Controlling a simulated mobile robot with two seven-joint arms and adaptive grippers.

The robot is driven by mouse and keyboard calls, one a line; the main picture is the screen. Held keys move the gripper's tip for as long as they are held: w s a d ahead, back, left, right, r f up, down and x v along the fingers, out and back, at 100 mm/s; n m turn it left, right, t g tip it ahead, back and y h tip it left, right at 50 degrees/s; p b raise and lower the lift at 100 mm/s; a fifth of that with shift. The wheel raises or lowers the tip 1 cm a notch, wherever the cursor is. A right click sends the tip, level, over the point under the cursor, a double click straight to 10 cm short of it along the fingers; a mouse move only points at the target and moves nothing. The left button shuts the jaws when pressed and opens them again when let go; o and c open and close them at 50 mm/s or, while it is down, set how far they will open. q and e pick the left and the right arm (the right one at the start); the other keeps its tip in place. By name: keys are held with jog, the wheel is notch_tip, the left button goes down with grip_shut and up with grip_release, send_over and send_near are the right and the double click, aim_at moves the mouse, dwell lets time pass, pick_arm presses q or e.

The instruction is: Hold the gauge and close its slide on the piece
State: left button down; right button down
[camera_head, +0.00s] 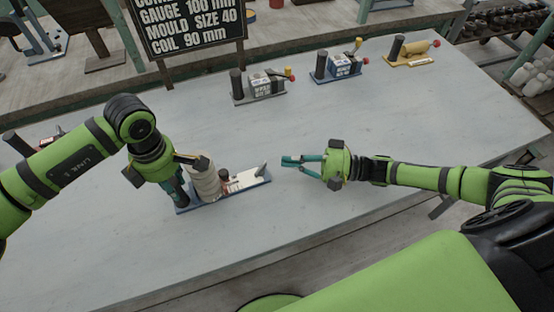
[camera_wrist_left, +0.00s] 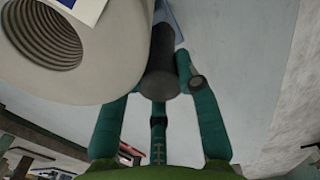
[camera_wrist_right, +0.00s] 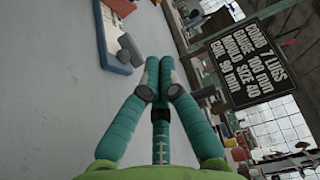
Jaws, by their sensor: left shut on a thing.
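The gauge has a blue base (camera_head: 235,193), a dark upright post at its left end and a white slide block (camera_head: 246,179) on its right part. A pale, ribbed, hollow piece (camera_head: 205,180) stands on the base between post and slide. Its threaded bore shows large in the left wrist view (camera_wrist_left: 95,50). My left gripper (camera_head: 178,190) is shut on the dark post (camera_wrist_left: 160,68), beside the piece. My right gripper (camera_head: 287,161) is shut and empty, a little right of the gauge. Its fingertips meet in the right wrist view (camera_wrist_right: 157,78), with the gauge's slide end (camera_wrist_right: 128,50) beyond.
Similar gauges stand farther back: a grey one (camera_head: 262,92), a blue one (camera_head: 338,70) and a yellow one (camera_head: 412,57). Another is partly hidden behind my left arm. A black sign (camera_head: 190,25) stands at the table's back edge. The grey table (camera_head: 390,110) is clear around my right gripper.

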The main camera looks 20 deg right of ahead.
aim_at(225, 179)
jog(key=x, duration=0.9)
jog(key=a, duration=0.2)
jog(key=shift+s+a, duration=0.25)
jog(key=shift+s, duration=0.15)
jog(key=shift+s+a, duration=0.15)
jog(key=shift+a, duration=0.5)
jog(key=shift+a, duration=0.1)
jog(key=shift+s+a, duration=0.15)
jog(key=shift+a, duration=0.35)
